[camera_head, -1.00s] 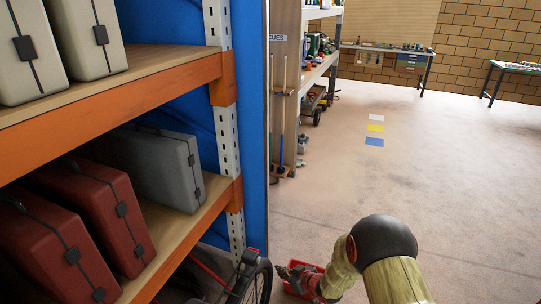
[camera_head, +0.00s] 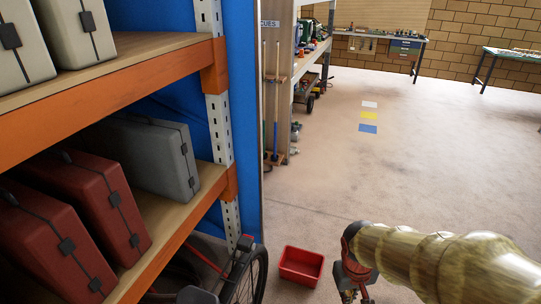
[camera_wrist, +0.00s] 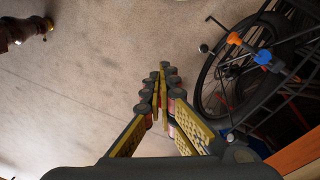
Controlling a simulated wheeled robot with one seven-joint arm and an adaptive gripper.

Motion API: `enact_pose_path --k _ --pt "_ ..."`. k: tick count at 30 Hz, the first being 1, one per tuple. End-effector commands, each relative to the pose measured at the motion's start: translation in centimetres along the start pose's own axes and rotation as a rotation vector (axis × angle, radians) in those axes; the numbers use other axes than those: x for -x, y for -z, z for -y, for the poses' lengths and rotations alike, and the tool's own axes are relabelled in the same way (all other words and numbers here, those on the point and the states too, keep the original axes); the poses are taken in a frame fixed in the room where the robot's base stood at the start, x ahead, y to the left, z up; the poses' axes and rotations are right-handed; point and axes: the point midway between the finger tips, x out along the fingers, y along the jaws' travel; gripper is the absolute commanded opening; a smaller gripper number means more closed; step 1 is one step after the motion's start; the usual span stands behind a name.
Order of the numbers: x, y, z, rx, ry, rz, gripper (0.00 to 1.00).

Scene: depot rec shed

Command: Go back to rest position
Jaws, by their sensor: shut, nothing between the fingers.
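My gripper (camera_head: 356,296) is at the bottom of the head view, at the end of my yellowish arm, just right of a red bin on the floor. In the wrist view my gripper (camera_wrist: 161,72) has its fingers together with nothing between them. It points down over bare floor. Its fingertips are partly cut off at the bottom edge of the head view.
The red bin (camera_head: 301,265) stands on the floor. A bicycle wheel (camera_head: 247,282) is left of it; the bicycle (camera_wrist: 262,60) also shows right of my gripper in the wrist view. An orange-beamed shelf (camera_head: 190,215) holds red and grey cases. Open floor (camera_head: 440,150) lies ahead and right.

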Motion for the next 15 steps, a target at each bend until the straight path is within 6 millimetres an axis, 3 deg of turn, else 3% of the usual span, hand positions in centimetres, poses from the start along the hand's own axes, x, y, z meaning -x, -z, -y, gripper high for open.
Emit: enact_pose_path --k 1,6,9,15 --pt "2.3 -1.3 0.1 -0.024 0.011 -0.015 0.00" --pt "8.2 -5.3 1.0 -0.088 0.055 -0.075 0.00" --pt "11.2 -6.8 1.4 -0.117 0.075 -0.151 0.00" --pt "16.2 -7.5 1.1 -0.143 0.073 -0.334 0.00"
